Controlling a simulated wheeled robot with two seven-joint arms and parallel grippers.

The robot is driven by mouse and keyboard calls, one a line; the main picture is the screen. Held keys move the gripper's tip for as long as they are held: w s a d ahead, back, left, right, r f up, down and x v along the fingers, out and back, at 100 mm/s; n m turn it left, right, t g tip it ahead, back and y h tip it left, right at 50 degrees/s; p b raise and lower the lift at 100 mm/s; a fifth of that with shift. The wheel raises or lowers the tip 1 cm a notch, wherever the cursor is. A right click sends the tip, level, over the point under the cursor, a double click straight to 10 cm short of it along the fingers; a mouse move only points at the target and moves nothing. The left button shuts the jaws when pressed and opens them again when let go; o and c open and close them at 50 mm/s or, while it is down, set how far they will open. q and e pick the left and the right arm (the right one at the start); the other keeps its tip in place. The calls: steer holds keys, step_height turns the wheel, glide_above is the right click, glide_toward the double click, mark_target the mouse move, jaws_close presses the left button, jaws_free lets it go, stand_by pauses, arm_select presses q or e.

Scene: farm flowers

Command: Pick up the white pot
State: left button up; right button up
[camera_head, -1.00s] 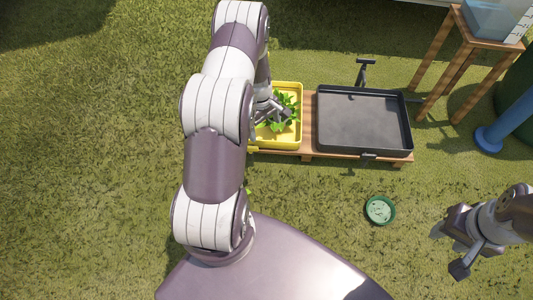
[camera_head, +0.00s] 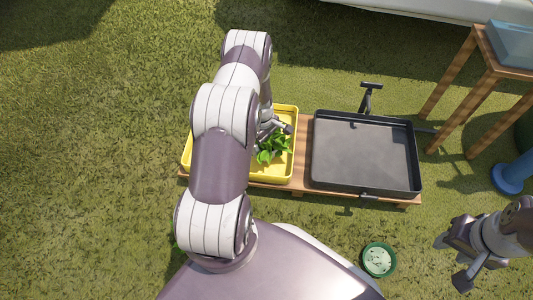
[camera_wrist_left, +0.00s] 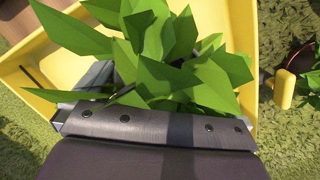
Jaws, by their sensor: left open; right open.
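No white pot can be made out; leaves and my left arm hide part of the yellow tray. The yellow tray (camera_head: 285,172) holds a leafy green plant (camera_head: 266,153), and any pot under its leaves is hidden. The leaves (camera_wrist_left: 190,70) fill the middle of the left wrist view, inside the yellow tray wall (camera_wrist_left: 62,62). My left gripper (camera_head: 277,127) is open over the tray, right at the plant; leaves cover its fingertips in the wrist view. My right gripper (camera_head: 450,261) is open and empty at the lower right, above the grass.
A dark grey tray (camera_head: 365,155) stands beside the yellow tray on a wooden pallet (camera_head: 302,150). A round green dish (camera_head: 379,260) lies on the grass near my right gripper. A wooden stand (camera_head: 482,85) and a blue post base (camera_head: 510,177) are at right. Grass at left is clear.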

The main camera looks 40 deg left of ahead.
arm_select(q)
step_height(320, 180, down, 3)
steer(key=shift+d+r+b, duration=0.1)
steer(key=shift+r+b, duration=0.1)
steer(key=shift+b, duration=0.1)
steer(key=shift+r, duration=0.15)
steer(key=c, duration=0.8)
